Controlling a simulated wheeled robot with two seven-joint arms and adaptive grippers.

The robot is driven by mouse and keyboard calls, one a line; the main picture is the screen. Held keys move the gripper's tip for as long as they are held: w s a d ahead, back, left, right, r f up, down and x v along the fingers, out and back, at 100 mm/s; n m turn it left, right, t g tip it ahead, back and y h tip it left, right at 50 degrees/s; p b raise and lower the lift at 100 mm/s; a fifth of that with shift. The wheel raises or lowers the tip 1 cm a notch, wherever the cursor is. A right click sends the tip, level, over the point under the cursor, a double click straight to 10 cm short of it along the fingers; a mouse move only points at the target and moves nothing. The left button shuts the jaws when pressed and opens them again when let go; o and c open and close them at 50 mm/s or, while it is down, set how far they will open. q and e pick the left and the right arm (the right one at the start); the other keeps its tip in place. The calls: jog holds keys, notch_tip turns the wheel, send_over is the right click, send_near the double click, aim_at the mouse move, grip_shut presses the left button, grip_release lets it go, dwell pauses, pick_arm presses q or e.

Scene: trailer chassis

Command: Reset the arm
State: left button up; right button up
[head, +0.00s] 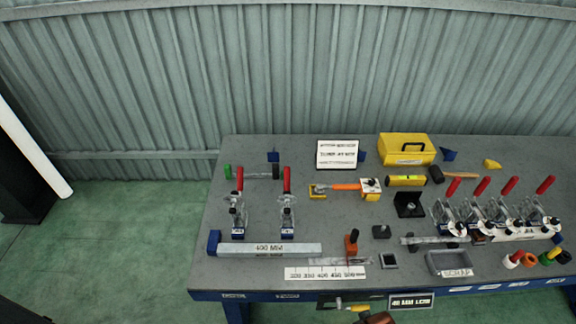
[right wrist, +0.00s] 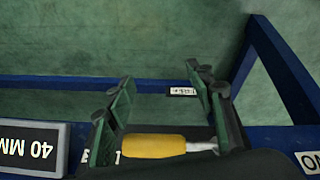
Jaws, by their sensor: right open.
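In the right wrist view my right gripper (right wrist: 165,88) is open, its two dark green fingers apart. A yellow-handled tool (right wrist: 152,146) with a metal shaft shows between the finger bases in the picture. It is not gripped, and I cannot tell its depth relative to the fingers. In the head view a small yellow handle (head: 358,308) shows at the table's front edge. I cannot clearly make out either gripper in the head view.
The grey workbench (head: 225,262) with a blue frame holds red-handled clamps (head: 286,210), a yellow toolbox (head: 406,149), a 400 MM bar (head: 270,249) and a grey tray (head: 449,263). A 40 MM sign (head: 410,301) hangs at the front edge. Green floor (head: 120,250) is clear at left.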

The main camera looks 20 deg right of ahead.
notch_tip(320, 180, down, 14)
jog(key=s, duration=0.3)
jog(key=s+a+f+n+g, duration=0.1)
jog(key=s+f+g, duration=0.1)
jog(key=s+f, duration=1.8)
jog(key=shift+f, duration=0.3)
jog(key=shift+c, duration=0.5)
